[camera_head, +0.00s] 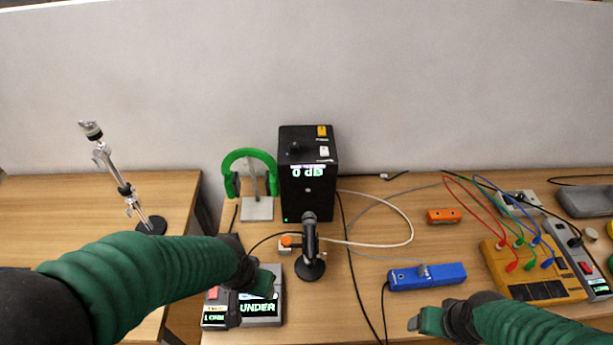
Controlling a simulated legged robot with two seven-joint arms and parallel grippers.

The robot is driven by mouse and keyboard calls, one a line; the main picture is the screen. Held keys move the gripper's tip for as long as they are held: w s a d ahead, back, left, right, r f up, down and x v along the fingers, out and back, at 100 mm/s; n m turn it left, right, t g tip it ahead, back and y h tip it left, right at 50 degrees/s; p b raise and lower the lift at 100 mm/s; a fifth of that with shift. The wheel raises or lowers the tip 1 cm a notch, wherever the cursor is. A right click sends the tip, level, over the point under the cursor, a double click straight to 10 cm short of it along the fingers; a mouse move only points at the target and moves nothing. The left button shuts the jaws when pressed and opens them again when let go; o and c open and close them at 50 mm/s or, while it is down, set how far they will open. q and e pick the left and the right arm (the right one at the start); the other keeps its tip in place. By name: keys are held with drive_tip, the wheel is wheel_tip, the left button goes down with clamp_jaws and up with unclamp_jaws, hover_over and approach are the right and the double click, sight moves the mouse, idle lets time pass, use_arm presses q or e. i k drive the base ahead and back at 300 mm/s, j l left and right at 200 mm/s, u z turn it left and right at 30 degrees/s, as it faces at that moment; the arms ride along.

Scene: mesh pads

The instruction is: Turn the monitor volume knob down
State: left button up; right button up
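A black box-shaped monitor (308,195) stands upright on the table against the wall, with "0 dB" lit on its upper part. A small dark knob (295,148) shows on its top, beside yellow and white pieces. My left gripper (250,294) is low over a grey device with an "UNDER" display, in front and to the left of the monitor. Whether it touches the device is unclear. My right gripper (418,322) is near the front edge, right of and well in front of the monitor. Neither gripper's finger gap shows clearly.
A grey display device (277,317) lies under my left gripper. A microphone (310,245) stands before the monitor, and green headphones (249,155) hang at its left. A blue box (427,277), an orange box (443,216) and a yellow meter (535,275) lie right. Cables cross the table.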

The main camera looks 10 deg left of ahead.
sight(294, 149)
drive_tip(key=j+u, duration=0.35)
drive_tip(key=i+j+u, duration=0.1)
drive_tip(key=u, duration=0.25)
drive_tip(key=j+u, duration=0.35)
drive_tip(key=i+l, duration=0.05)
